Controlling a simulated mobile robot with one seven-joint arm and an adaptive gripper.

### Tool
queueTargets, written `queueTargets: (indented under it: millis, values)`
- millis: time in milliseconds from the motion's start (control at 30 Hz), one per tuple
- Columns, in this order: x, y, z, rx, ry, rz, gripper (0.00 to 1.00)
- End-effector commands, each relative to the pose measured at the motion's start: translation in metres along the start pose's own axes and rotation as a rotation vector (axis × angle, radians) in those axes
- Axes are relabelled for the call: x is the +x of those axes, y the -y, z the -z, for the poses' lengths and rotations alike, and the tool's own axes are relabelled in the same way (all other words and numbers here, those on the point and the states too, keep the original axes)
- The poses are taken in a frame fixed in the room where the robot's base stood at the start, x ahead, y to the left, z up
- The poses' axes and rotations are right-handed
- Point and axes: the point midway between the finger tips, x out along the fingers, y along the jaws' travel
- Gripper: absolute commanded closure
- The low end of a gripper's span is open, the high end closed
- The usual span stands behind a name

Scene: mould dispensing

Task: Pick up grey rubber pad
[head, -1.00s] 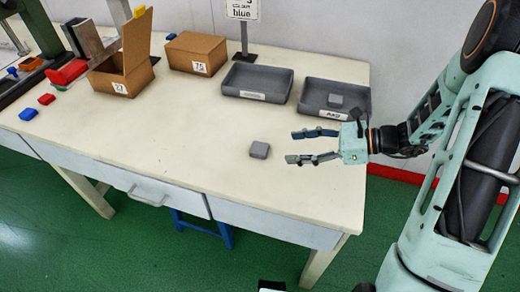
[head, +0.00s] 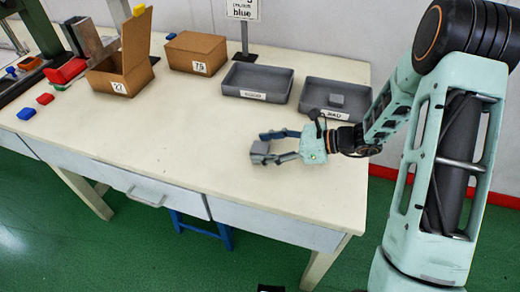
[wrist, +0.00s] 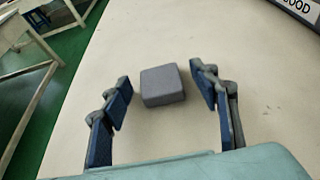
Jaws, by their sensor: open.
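The grey rubber pad (wrist: 162,86) lies on the table in the wrist view, a small rounded block between and slightly beyond the fingertips. In the head view the pad (head: 259,148) is at my gripper's fingertips, partly overlapped by a finger. My gripper (head: 273,148) is open, its blue-padded fingers spread either side of the pad's line. In the wrist view my gripper (wrist: 161,92) shows a gap on both sides of the pad.
Two grey trays stand at the back: one (head: 240,92) with a label, and one (head: 310,112) labelled GOOD holding another grey pad (head: 336,100). Cardboard boxes (head: 196,68) (head: 108,86) and red and blue blocks (head: 27,113) are left. The table's front middle is clear.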

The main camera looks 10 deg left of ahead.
Motion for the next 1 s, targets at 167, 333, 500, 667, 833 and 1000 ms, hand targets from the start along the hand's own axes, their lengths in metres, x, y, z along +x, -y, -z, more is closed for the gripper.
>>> queueTargets:
  millis: [167,333,500,667,833,1000]
  values:
    - [0.0,0.0,0.0,0.0,0.0,0.0,0.57]
    - [-0.001,0.0,0.0,0.0,0.0,0.0,0.76]
    - [-0.001,0.0,0.0,0.0,0.001,0.0,0.9]
    - [-0.001,0.0,0.0,0.0,0.001,0.0,0.9]
    - [-0.003,0.0,-0.006,-0.002,0.001,0.0,0.9]
    - [-0.011,0.001,-0.024,-0.003,0.001,0.002,0.9]
